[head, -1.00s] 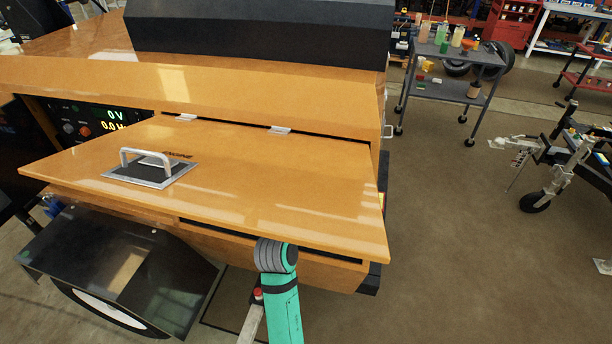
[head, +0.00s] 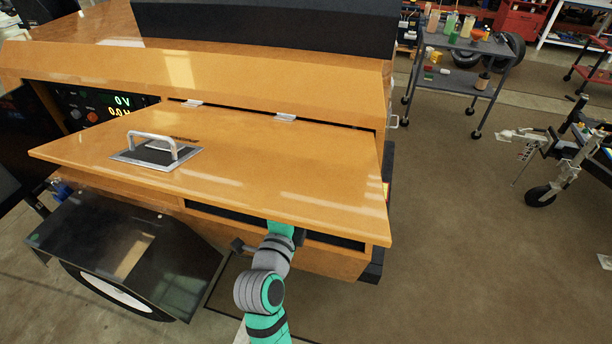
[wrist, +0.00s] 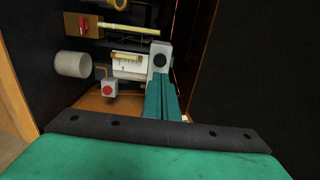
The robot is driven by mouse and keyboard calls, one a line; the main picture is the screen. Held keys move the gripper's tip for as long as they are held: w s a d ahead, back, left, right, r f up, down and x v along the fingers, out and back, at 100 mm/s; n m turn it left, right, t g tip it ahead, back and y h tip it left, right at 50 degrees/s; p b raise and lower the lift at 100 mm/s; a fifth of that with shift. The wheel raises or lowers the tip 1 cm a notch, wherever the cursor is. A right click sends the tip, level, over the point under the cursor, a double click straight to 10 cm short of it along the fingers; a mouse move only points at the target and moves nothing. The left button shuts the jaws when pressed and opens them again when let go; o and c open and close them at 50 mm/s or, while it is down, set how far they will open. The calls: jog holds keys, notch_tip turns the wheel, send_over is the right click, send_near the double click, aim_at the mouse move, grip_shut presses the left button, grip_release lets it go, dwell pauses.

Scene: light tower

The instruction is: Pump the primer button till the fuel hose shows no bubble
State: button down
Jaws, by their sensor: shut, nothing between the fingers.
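In the wrist view my gripper (wrist: 162,99) is shut and empty, its teal fingers pointing into a dark engine bay. The fingertips are just below a grey block with a dark round button (wrist: 159,60), likely the primer button; I cannot tell whether they touch. A clear yellowish tube on a white plate (wrist: 128,58), perhaps the fuel hose window, is left of the block. Any bubble is too small to make out. In the head view the raised orange engine door (head: 270,175) hides my gripper and the bay.
In the wrist view a red button on a grey box (wrist: 108,89), a white cylinder (wrist: 72,64) and a red-handled valve (wrist: 83,25) are left of my fingers. A dark wall (wrist: 240,70) is on the right. The door overhangs my arm.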

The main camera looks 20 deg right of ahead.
jog(key=v, duration=0.2)
jog(key=shift+s+a, duration=0.15)
jog(key=shift+a, duration=0.15)
jog(key=shift+d, duration=0.1)
jog(key=s+a+f+n+t+y, duration=0.1)
jog(key=s+a+f+n+y, duration=0.35)
jog(key=s+f+n, duration=0.35)
jog(key=s+a+f+n+y, duration=0.4)
jog(key=s+a+f+n, duration=0.3)
jog(key=f, duration=0.3)
jog(key=s+a+n+y, duration=0.2)
jog(key=s+n, duration=0.8)
jog(key=s, duration=1)
jog(key=shift+s+f, duration=0.25)
jog(key=shift+f, duration=0.2)
